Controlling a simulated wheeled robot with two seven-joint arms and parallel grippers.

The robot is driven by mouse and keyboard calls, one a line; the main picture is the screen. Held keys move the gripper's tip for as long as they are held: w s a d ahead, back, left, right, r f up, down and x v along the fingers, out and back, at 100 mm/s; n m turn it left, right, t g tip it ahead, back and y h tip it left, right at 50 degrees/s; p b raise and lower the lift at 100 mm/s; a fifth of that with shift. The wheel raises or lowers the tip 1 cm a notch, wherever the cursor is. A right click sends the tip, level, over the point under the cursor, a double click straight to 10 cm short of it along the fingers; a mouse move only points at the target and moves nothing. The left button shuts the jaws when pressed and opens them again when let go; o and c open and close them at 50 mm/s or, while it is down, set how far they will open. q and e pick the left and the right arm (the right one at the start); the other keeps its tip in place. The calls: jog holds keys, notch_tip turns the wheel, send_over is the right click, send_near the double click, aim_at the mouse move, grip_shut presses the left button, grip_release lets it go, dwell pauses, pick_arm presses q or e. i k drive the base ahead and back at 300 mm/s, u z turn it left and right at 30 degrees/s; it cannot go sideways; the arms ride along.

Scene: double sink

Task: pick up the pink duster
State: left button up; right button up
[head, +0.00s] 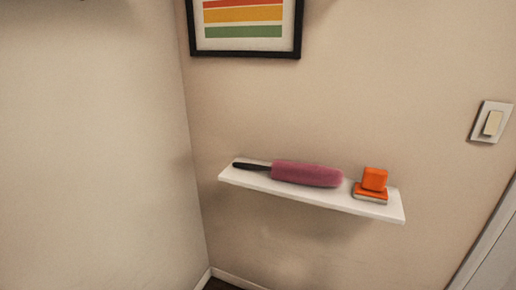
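The pink duster (307,174) lies on its side on a white wall shelf (384,211). Its dark handle (251,166) points left, toward the room corner, and its fluffy pink head points right. Neither of my grippers shows in the head view, so nothing is seen touching the duster.
An orange brush or sponge-like block (373,183) sits at the right end of the shelf, close to the duster's head. A wall meets the shelf wall at a corner on the left. A framed striped picture (243,27) hangs above, and a light switch (491,122) is at right.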

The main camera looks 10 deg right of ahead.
aim_at(305, 173)
jog(key=u, duration=1.2)
jog(key=k, duration=0.85)
jog(key=z, duration=1.2)
